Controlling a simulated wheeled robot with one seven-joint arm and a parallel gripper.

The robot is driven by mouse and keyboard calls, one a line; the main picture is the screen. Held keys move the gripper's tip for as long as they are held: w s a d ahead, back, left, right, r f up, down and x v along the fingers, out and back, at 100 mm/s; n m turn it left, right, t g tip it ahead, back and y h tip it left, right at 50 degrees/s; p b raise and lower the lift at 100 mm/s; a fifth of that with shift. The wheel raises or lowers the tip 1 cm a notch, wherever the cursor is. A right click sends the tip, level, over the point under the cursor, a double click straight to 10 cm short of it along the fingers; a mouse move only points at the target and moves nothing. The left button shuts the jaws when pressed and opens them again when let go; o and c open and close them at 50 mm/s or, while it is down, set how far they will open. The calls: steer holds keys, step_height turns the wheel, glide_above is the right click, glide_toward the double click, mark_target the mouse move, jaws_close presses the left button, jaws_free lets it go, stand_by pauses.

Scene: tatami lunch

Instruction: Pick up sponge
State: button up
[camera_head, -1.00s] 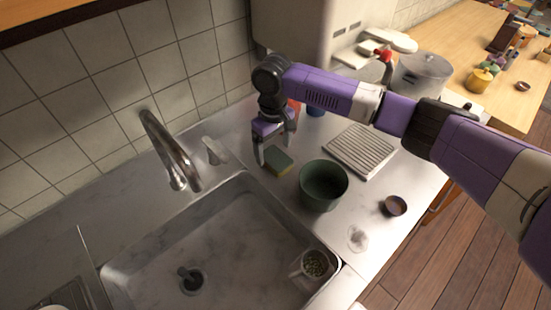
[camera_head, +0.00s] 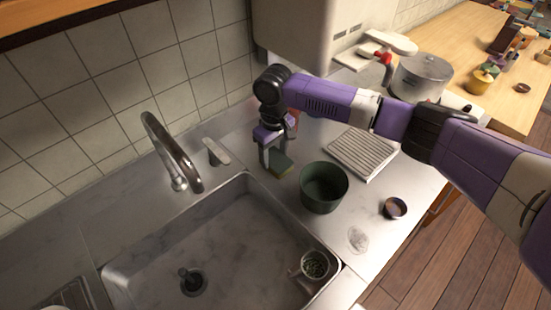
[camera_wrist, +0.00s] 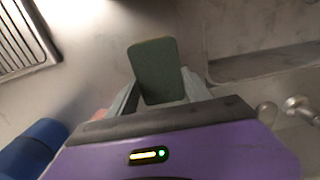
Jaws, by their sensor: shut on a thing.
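The sponge (camera_head: 281,166), with a green top and a yellowish side, is at the back of the steel counter, between the sink and the green pot. My gripper (camera_head: 277,165) is shut on the sponge from above. In the wrist view the sponge (camera_wrist: 157,68) shows its green face, standing out past the fingers, which are partly hidden behind my purple gripper body. I cannot tell whether the sponge still touches the counter.
A dark green pot (camera_head: 323,188) stands close to the right of the sponge. A ribbed drying tray (camera_head: 362,153) lies behind the pot. The sink (camera_head: 215,245) and its faucet (camera_head: 172,150) are to the left. A small brown bowl (camera_head: 395,208) sits near the counter's right edge.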

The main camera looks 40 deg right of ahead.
mark_target(274, 157)
steer(key=shift+r, duration=0.1)
step_height(274, 157, up, 20)
steer(key=b, duration=0.1)
steer(key=shift+b, duration=0.4)
steer(key=o, duration=0.7)
steer(key=c, duration=0.5)
steer(key=shift+o, duration=0.2)
steer(key=shift+a, duration=0.1)
